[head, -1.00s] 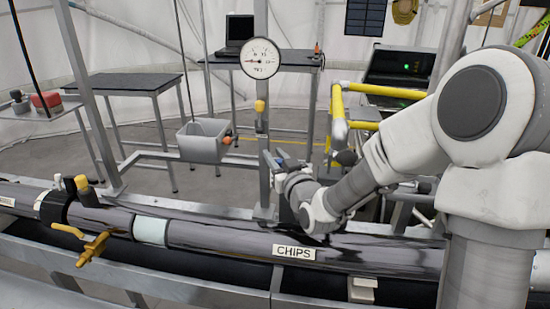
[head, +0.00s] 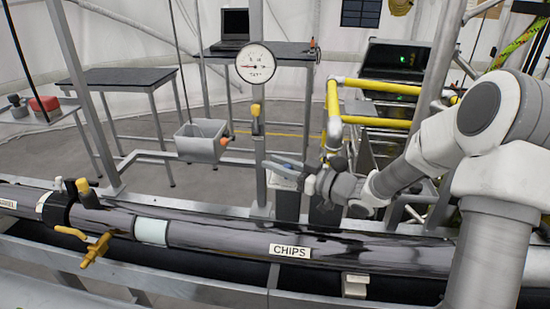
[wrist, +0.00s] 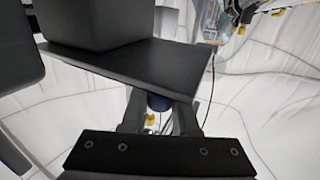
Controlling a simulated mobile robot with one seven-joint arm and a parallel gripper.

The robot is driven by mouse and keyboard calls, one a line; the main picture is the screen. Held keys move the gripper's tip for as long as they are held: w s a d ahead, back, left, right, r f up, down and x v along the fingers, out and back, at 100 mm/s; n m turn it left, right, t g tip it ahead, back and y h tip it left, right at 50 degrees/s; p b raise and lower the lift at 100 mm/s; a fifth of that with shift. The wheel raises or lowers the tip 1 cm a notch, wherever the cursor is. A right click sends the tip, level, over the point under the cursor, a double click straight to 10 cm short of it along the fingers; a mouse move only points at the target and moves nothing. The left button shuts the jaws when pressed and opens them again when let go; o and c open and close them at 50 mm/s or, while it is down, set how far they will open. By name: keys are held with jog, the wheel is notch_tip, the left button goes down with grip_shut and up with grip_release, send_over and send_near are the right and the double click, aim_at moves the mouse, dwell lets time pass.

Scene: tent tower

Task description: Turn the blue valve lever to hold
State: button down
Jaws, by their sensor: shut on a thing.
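My gripper (head: 290,167) is beside the grey upright post, above the large dark pipe, its fingers pointing left in the head view. In the wrist view my gripper (wrist: 158,118) has its two dark fingers on either side of a dark blue piece (wrist: 158,102), which looks like the blue valve lever. The fingers are shut on it. Most of the lever is hidden by the fingers in both views, so its angle and any hold mark cannot be read.
The dark pipe (head: 215,232) with a CHIPS label runs across the front. A round gauge (head: 256,63) tops the post. A yellow pipe rail (head: 375,118) stands right of my gripper. A grey bin (head: 201,140) hangs to the left. A yellow-handled valve (head: 95,250) is front left.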

jog(key=shift+s+n+g, duration=0.1)
jog(key=shift+n+g, duration=0.2)
jog(key=c, duration=0.7)
grip_release()
